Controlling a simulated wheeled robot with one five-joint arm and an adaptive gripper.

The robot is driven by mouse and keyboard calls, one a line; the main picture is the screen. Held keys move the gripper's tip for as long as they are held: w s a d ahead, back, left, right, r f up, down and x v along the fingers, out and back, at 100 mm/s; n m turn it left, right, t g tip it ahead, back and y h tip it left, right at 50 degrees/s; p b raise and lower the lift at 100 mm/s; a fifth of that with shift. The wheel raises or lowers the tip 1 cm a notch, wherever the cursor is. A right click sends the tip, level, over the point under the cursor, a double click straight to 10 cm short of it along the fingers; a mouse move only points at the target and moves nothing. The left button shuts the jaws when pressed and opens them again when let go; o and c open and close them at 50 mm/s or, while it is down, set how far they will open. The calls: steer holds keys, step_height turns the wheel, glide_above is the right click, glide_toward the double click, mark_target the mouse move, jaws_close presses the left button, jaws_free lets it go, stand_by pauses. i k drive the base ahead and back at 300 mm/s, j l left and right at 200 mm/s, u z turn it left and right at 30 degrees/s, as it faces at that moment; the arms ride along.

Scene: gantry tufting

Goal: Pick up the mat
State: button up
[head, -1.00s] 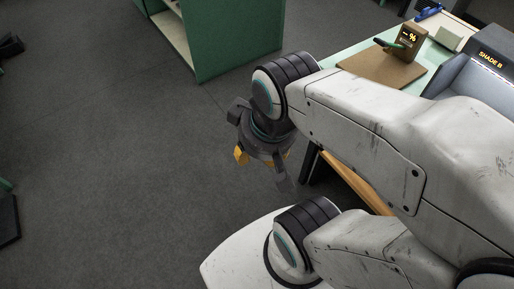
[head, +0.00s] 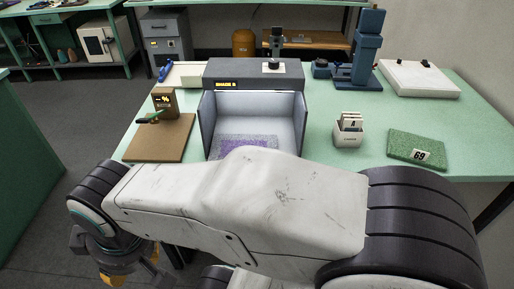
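A green, grass-like mat (head: 415,146) with a white tag reading 69 lies flat on the right part of the pale green table. A grey mat with a purple pattern (head: 240,144) lies inside the grey open-fronted booth (head: 207,128); my arm hides its front part. Which of them the task means cannot be told. My gripper (head: 133,276) is at the lower left, in front of and below the table edge, far from both. Its orange-tipped fingers look spread and empty, partly cut off by the frame.
A brown board (head: 160,142) with a small brown display box (head: 165,101) is left of the booth. A white card holder (head: 347,132) stands between booth and green mat. Behind are a blue press-like device (head: 366,55) and a white slab (head: 418,79). Bare table surrounds the green mat.

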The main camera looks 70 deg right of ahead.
mark_target(223, 145)
steer(key=z, duration=0.45)
steer(key=l+z, duration=0.15)
steer(key=z, duration=0.35)
steer(key=k+l+z, duration=0.1)
steer(key=z, duration=0.35)
steer(key=l+z, duration=0.1)
steer(key=z, duration=0.4)
